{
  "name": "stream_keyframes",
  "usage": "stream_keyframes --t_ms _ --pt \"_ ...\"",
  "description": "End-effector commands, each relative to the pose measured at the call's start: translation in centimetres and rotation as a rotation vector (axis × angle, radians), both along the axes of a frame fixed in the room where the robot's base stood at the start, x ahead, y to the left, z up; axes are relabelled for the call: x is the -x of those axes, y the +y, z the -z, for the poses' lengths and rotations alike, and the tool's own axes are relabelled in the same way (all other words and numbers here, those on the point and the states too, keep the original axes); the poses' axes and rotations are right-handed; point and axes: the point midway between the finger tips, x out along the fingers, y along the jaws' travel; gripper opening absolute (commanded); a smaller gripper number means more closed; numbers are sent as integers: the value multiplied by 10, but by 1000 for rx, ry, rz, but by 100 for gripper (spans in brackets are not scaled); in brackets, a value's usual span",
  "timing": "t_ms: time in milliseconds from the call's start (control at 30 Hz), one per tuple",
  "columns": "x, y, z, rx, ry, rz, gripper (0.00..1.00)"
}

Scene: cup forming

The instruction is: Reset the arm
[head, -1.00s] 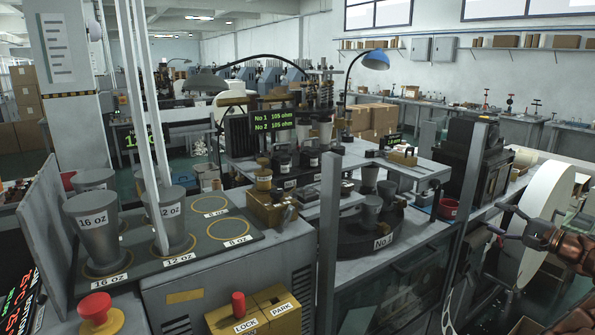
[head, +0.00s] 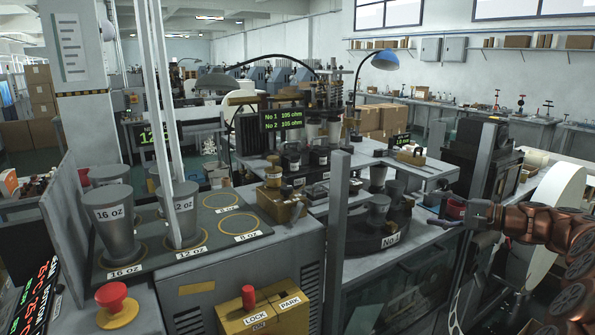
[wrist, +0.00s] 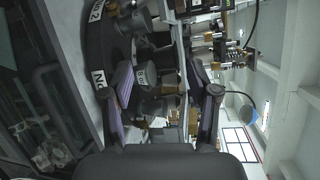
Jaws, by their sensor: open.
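My brown-jointed arm (head: 545,224) reaches in from the right edge in the head view. Its gripper (head: 442,214) points left, in front of the machine bench and to the right of the round dark turntable (head: 358,240). In the wrist view, the two fingers of my gripper (wrist: 168,100) stand apart. Nothing is held between them. Dark metal cups on the turntable show beyond the fingers, with clear distance between. The wrist picture is turned on its side.
Grey 16 oz cups (head: 113,222) and a 12 oz cup (head: 182,215) stand on a marked plate (head: 212,243) at left. A grey post (head: 338,235) stands before the turntable. A large white roll (head: 545,215) is close behind my arm. A blue lamp (head: 384,60) rises behind.

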Motion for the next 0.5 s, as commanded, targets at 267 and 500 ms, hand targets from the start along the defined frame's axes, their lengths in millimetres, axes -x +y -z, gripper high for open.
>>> stream_keyframes --t_ms 267,500 --pt "49 123 -9 126 83 -214 60" --pt "114 204 1 281 155 -379 60"
